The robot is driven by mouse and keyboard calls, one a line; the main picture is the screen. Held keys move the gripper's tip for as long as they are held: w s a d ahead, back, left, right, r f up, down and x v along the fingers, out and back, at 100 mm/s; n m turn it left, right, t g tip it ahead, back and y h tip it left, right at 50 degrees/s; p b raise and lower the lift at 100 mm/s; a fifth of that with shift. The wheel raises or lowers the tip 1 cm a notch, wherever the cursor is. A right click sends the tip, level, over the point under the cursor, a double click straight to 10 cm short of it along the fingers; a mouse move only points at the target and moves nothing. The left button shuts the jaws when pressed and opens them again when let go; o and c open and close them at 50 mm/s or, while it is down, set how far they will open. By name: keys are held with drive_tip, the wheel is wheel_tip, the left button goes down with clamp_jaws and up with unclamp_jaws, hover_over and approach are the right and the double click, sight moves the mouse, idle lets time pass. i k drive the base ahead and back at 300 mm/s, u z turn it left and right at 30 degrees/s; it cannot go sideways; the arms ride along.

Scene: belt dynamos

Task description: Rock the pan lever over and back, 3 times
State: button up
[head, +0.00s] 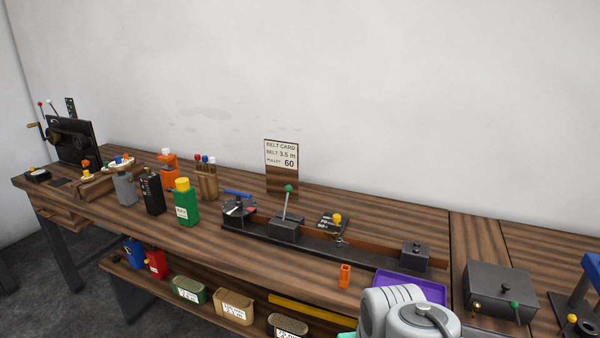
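No label marks the pan lever, so I cannot tell for sure which lever it is. A lever with a green knob (289,188) stands nearly upright, tilted slightly right, on a dark block (286,229) in the middle of the bench. At the far left, thin levers with red and white knobs (47,104) rise by a black upright machine (73,140). Part of my arm shows at the bottom right, but my gripper is out of view.
A wooden bench (345,208) runs along the wall. Green (186,203) and black (152,192) containers stand left of the green-knobbed lever. A belt card (281,154) stands behind it. A purple tray (420,288), a small orange holder (344,275) and a dark box (498,285) lie to the right.

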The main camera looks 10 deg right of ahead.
sight(515, 305)
drive_tip(key=u, duration=2.45)
drive_tip(key=k, duration=0.55)
drive_tip(key=z, duration=1.35)
